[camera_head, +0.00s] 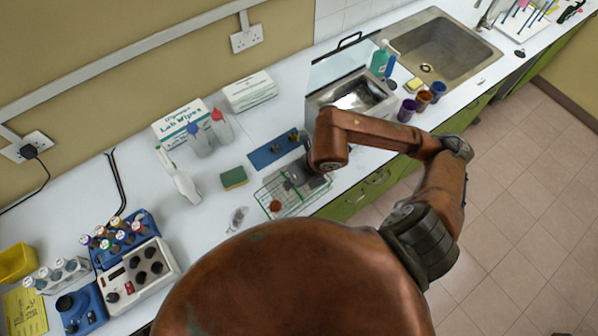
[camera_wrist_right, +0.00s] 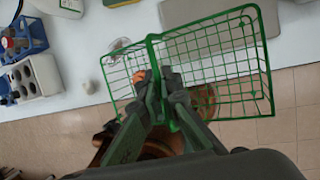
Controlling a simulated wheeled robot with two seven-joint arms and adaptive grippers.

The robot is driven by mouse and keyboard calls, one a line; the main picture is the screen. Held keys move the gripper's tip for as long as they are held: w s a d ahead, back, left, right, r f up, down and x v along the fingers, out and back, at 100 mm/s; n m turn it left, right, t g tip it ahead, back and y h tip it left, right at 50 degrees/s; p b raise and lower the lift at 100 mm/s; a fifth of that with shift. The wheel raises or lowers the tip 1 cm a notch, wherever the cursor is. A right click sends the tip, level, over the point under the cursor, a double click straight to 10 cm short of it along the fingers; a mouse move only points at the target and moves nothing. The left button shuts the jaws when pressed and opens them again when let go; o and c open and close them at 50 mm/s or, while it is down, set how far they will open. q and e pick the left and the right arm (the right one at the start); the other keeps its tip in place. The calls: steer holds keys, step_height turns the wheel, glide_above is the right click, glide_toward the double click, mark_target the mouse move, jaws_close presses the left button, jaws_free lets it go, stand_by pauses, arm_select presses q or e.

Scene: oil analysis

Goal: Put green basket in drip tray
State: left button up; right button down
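The green wire basket (camera_head: 298,198) is at the counter's front edge. My right gripper (camera_head: 300,176) is over its middle. In the right wrist view, the fingers (camera_wrist_right: 165,85) close on the upright middle part of the basket (camera_wrist_right: 225,55), with mesh on both sides. A grey tray-like thing (camera_wrist_right: 178,12) lies behind the basket on the counter. It may be the drip tray, but it is mostly cut off. Reddish-brown shapes show through the mesh; I cannot tell what they are. My left gripper is not in view.
A blue mat (camera_head: 268,154) and a green-yellow sponge (camera_head: 234,177) lie behind and left of the basket. An open metal bath (camera_head: 352,92) and several jars (camera_head: 406,111) stand right. White squeeze bottles (camera_head: 180,178) and a bottle rack (camera_head: 125,238) stand left. The floor is below the counter edge.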

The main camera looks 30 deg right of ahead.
steer(key=w+d+f, duration=0.1)
steer(key=w, duration=0.1)
steer(key=w+d+f+p, duration=0.1)
steer(key=w+d, duration=0.1)
steer(key=w+d+f, duration=0.1)
steer(key=w+d, duration=0.1)
steer(key=shift+d+f+p, duration=0.1)
steer(key=shift+d+p, duration=0.05)
steer(key=shift+p, duration=0.25)
steer(key=w+d+f, duration=0.1)
steer(key=f, duration=0.2)
steer(key=w+d+f+p, duration=0.1)
steer(key=f, duration=0.2)
steer(key=w+d+f+p, duration=0.1)
steer(key=f, duration=0.2)
steer(key=shift+w+d+f, duration=0.1)
steer(key=shift+w, duration=0.3)
steer(key=c, duration=2.6)
jaws_free()
steer(key=shift+f, duration=0.1)
steer(key=o, duration=0.4)
steer(key=shift+o, duration=0.2)
steer(key=b+v, duration=0.1)
steer(key=v, duration=1.1)
